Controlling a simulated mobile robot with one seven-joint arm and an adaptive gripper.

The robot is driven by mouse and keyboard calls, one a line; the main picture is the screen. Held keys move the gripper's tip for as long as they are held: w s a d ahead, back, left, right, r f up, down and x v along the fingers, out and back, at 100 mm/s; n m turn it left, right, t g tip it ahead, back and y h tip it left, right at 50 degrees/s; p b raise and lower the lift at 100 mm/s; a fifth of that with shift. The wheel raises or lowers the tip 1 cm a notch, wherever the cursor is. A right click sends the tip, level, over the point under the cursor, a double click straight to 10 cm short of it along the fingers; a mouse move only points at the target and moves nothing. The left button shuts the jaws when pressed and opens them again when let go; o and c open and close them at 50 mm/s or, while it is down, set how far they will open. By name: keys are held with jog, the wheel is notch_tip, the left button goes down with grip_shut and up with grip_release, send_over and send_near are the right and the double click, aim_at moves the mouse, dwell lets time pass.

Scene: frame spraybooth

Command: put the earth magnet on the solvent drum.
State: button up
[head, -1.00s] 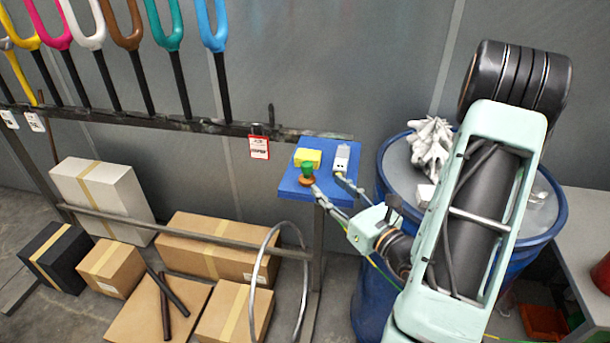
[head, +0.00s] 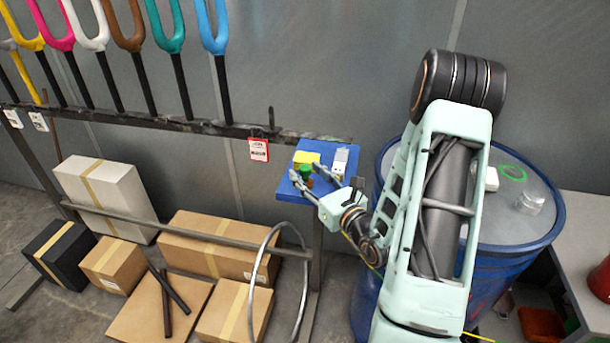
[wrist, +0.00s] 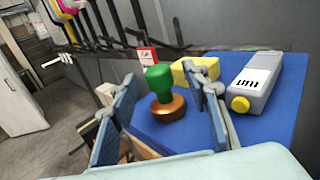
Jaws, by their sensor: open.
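The earth magnet, which I take to be the piece with a green knob and a copper-coloured round base (head: 306,172), stands upright on the blue shelf (head: 290,192). It also shows in the wrist view (wrist: 167,106). My gripper (head: 304,173) is open, with its fingers on either side of the magnet. In the wrist view my gripper (wrist: 160,80) has a gap between each finger and the magnet. The solvent drum, blue with a grey top (head: 505,222), stands to the right, partly hidden behind my arm.
A white block (head: 491,180), a green ring (head: 513,172) and a clear jar (head: 531,203) are on the drum. Its front right top is bare.

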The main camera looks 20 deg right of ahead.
jog(key=shift+w+a, duration=0.15)
jog(key=shift+w, duration=0.65)
jog(key=shift+c, duration=0.5)
grip_shut()
jog(key=shift+r, duration=0.15)
